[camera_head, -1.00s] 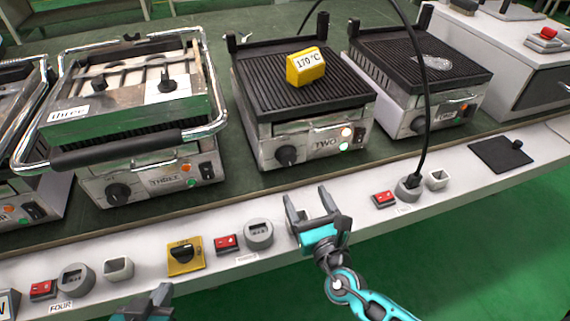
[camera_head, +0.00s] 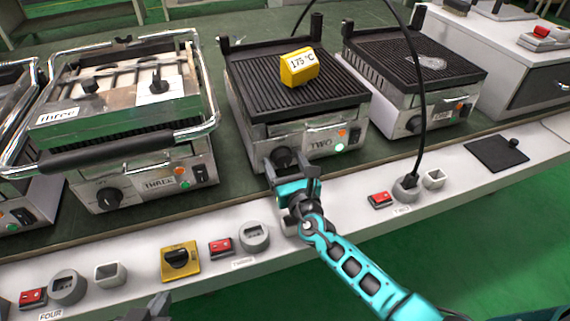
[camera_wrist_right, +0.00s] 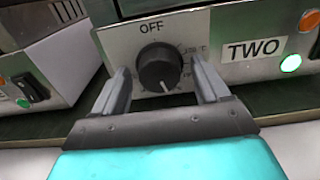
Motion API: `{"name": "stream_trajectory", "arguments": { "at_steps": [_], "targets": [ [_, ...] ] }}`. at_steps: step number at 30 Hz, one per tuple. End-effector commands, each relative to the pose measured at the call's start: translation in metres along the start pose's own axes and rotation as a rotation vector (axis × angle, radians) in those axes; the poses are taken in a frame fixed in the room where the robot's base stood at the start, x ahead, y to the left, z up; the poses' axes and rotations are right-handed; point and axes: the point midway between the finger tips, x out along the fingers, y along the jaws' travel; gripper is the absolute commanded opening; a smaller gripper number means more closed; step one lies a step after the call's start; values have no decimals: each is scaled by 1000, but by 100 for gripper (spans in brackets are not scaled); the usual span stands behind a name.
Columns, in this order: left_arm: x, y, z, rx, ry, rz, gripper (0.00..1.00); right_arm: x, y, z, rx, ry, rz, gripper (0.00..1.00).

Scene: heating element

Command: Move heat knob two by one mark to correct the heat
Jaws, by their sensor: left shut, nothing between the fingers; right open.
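Heat knob two is the black round dial (camera_wrist_right: 159,68) on the front panel of the grill labelled TWO (camera_head: 300,100). In the head view the knob (camera_head: 284,157) shows just above my right gripper (camera_head: 292,172). In the right wrist view that gripper (camera_wrist_right: 163,90) is open, with one finger on each side of the knob; I cannot tell whether they touch it. The yellow display block (camera_head: 300,67) on grill two reads 175 °C. My left gripper (camera_head: 152,310) shows only partly at the bottom edge of the head view, shut and away from the grills.
Grill three (camera_head: 130,120) stands to the left and another grill (camera_head: 415,75) to the right. A black cable (camera_head: 421,100) hangs down to a socket on the white ledge. Red switches (camera_head: 220,247) and a yellow switch (camera_head: 180,260) sit along the ledge.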

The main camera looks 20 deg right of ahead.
Motion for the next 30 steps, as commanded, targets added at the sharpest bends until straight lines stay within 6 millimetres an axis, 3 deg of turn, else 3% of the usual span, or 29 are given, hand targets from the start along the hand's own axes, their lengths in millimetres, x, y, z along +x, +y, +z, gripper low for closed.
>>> {"name": "stream_trajectory", "arguments": {
  "at_steps": [2,18,23,30],
  "targets": [
    [0,-1,0,2,-1,0,0,0,0,0,0,0,0,73],
    [0,-1,0,4,-1,-1,0,-1,0,0,0,0,0,21],
    [2,-1,3,3,0,-1,0,-1,0,-2,28,0,-1,19],
    [12,0,16,-5,2,-1,0,-1,0,-4,255,-1,0,19]
  ]
}}
